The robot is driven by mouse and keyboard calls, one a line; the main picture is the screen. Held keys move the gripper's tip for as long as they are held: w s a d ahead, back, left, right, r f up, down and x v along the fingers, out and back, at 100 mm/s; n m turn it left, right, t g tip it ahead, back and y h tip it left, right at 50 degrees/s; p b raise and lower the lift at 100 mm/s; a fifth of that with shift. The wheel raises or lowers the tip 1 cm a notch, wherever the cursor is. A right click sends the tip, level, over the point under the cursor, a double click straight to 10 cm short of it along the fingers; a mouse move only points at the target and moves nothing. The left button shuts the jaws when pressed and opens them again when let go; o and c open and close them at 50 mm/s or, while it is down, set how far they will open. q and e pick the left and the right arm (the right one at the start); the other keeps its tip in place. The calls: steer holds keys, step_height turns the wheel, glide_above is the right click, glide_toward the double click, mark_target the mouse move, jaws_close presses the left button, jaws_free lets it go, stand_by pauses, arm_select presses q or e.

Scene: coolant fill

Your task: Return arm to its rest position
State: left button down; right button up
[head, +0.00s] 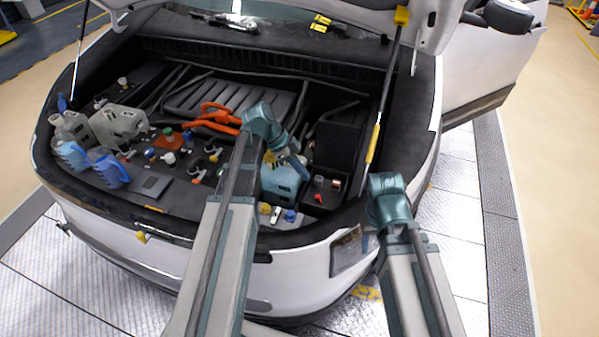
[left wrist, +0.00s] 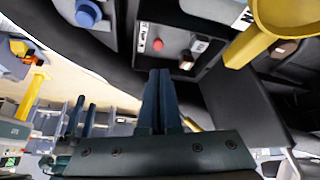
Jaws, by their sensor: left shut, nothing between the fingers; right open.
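My left arm reaches from the bottom of the head view over the open car bay. My left gripper (head: 297,162) is partly hidden there; in the left wrist view its fingers (left wrist: 161,100) are shut together with nothing between them. My right arm stands at the right, in front of the bumper. Its gripper is mostly hidden behind the wrist in the head view, but the left wrist view shows its two fingers (left wrist: 80,118) apart and empty. A yellow funnel-like part (left wrist: 285,15) is close to the left gripper.
A blue-tinted jug (head: 282,181) stands beside my left arm. Blue jugs (head: 110,170) and a pale container (head: 118,125) are at the bay's left. Orange cables (head: 215,116) lie behind. A lid strut (head: 375,135) rises right of the left gripper. Free floor (head: 545,130) lies right of the car.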

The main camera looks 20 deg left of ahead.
arm_select(q)
steer(key=shift+a+r, duration=0.2)
steer(key=shift+r, duration=0.1)
steer(key=s+d+n+y, duration=0.1)
steer(key=s+d, duration=0.1)
steer(key=s, duration=0.1)
steer(key=s+d+f+n+g+y, duration=0.1)
steer(key=s+d+n, duration=0.1)
steer(key=s+d, duration=0.1)
steer(key=s+d+f+n+y, duration=0.1)
steer(key=s+d, duration=0.2)
steer(key=shift+d+f+n+g, duration=0.2)
steer(key=shift+f+n+g, duration=0.1)
steer(key=shift+n, duration=0.1)
steer(key=s+d+n+y, duration=0.1)
steer(key=s, duration=0.1)
steer(key=s+d+n+y, duration=0.1)
steer(key=s+n, duration=0.1)
steer(key=s+d+n+y, duration=0.1)
steer(key=s, duration=0.1)
steer(key=shift+s+f+n+y, duration=0.25)
steer(key=shift+s+n+y, duration=0.05)
steer(key=shift+n+y, duration=0.1)
steer(key=shift+s+d+n+y, duration=0.15)
steer(key=shift+s+n+y, duration=0.15)
steer(key=shift+s+n, duration=0.25)
steer(key=shift+w, duration=0.1)
steer(key=shift+d, duration=0.1)
